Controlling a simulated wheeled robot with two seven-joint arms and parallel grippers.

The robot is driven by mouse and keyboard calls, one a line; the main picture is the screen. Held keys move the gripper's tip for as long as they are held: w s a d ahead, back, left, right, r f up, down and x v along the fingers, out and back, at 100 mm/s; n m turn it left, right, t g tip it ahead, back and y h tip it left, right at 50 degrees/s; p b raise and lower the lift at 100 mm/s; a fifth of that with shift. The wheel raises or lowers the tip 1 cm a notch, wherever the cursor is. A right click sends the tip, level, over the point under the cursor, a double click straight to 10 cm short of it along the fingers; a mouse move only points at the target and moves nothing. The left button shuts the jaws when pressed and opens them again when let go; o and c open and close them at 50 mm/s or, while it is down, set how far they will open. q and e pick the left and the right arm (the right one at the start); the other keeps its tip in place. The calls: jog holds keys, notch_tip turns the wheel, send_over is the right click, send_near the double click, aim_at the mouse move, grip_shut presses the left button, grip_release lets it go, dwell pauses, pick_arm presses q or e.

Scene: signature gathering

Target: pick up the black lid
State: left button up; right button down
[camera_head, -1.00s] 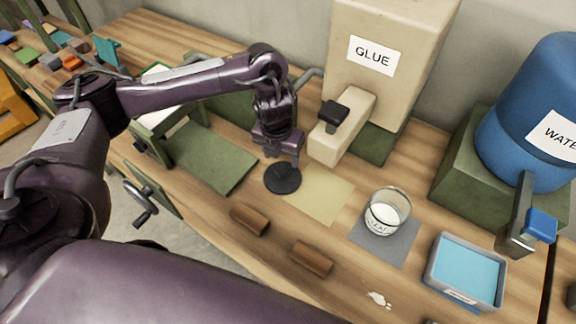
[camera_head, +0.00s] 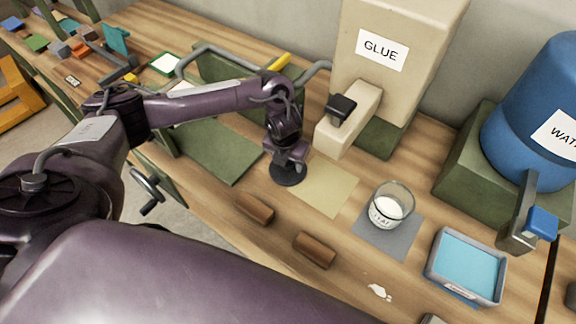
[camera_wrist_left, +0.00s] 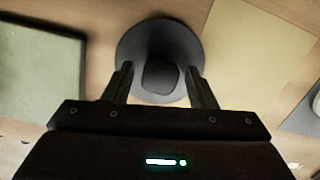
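The black lid (camera_head: 287,177) is a round dark disc lying on the wooden bench, between the green mat and the yellow sheet. In the left wrist view the lid (camera_wrist_left: 160,42) shows with a raised knob in its middle. My left gripper (camera_head: 290,164) is right above the lid, pointing down. In the left wrist view its two fingers (camera_wrist_left: 160,82) are spread, one on each side of the knob, with gaps between them and the knob. I cannot tell how far above the lid the fingertips are. My right gripper is in neither view.
A glue dispenser (camera_head: 381,48) stands behind the yellow sheet (camera_head: 330,188). A glass jar (camera_head: 391,205) sits on a grey mat to the right. Two brown blocks (camera_head: 255,208) (camera_head: 314,249) lie in front. A blue tray (camera_head: 466,264) and water tank (camera_head: 530,110) are farther right.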

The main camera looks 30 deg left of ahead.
pick_arm(q)
jog(key=c, duration=0.8)
jog(key=shift+r, duration=0.15)
